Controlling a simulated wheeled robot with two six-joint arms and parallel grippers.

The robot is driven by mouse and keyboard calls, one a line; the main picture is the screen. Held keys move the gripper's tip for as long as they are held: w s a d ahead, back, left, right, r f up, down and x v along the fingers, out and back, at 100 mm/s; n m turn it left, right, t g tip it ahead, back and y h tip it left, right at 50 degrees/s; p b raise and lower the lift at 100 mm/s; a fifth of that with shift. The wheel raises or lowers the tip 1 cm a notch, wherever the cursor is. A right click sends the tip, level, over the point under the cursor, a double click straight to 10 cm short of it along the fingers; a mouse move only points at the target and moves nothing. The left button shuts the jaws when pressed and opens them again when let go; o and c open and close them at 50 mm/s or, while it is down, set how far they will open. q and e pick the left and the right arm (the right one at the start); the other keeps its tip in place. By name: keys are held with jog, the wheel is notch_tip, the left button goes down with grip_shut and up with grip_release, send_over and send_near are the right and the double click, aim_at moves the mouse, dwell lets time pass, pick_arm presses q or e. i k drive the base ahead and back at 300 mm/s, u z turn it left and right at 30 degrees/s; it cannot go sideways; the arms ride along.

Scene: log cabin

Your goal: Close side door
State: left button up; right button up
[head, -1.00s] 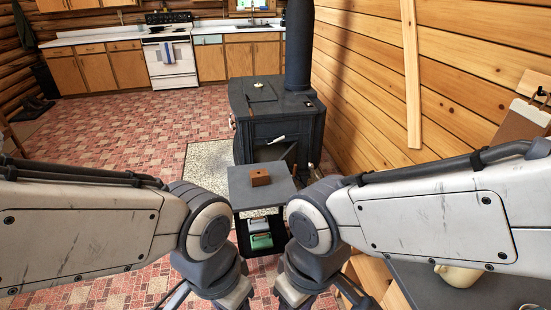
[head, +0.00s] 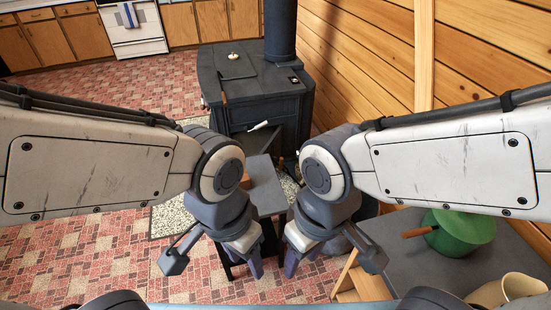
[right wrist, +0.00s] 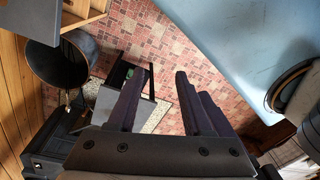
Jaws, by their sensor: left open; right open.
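The black wood stove (head: 255,75) stands ahead in the head view, with its pipe rising at the back right. A dark panel that looks like its open door (head: 259,142) juts out low at the near side, by a pale handle (head: 258,126). I cannot make out its hinge, and my arms partly cover it. My left gripper (head: 248,264) is open and empty, pointing down in front of the stove and apart from it. My right gripper (head: 296,262) is also open and empty, close beside the left; its spread fingers show in the right wrist view (right wrist: 160,95).
A small dark table (head: 268,190) stands between my grippers and the stove; a brown block on it is mostly hidden. At right, a grey tabletop (head: 400,262) holds a green pot (head: 460,232) and a cream jug (head: 508,288). A wooden wall (head: 370,60) runs along the right.

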aim_at(274, 147)
jog(key=u, duration=0.45)
jog(key=i, duration=1)
